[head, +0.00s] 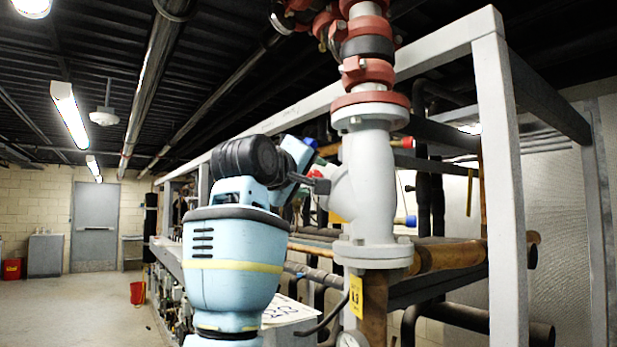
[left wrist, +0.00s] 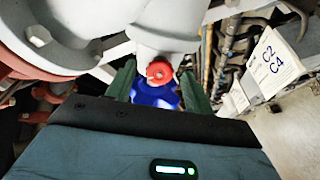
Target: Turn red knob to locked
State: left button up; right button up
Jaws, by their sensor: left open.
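The red knob (left wrist: 158,72) shows in the left wrist view, at the end of a pale grey valve fitting, with a blue part (left wrist: 155,95) right beside it. My left gripper (left wrist: 159,70) is open, with one dark green finger on each side of the knob. I cannot tell whether the fingers touch it. In the head view my left gripper (head: 314,183) is at the left side of the large grey valve body (head: 372,185), partly hidden by my own arm. I cannot make out this knob for certain there. My right gripper is not in view.
A grey frame post (head: 501,190) stands right of the valve, with pipes behind it. Red flanged piping (head: 366,70) rises above. A yellow tag (head: 356,297) hangs below. A white C2/C4 sign (left wrist: 273,62) is at right in the wrist view. Open floor (head: 80,310) lies at left.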

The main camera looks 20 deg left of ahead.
pick_arm(q)
jog(key=c, duration=1)
jog(key=shift+o, duration=0.2)
jog(key=shift+m, duration=0.4)
jog(key=m, duration=1.7)
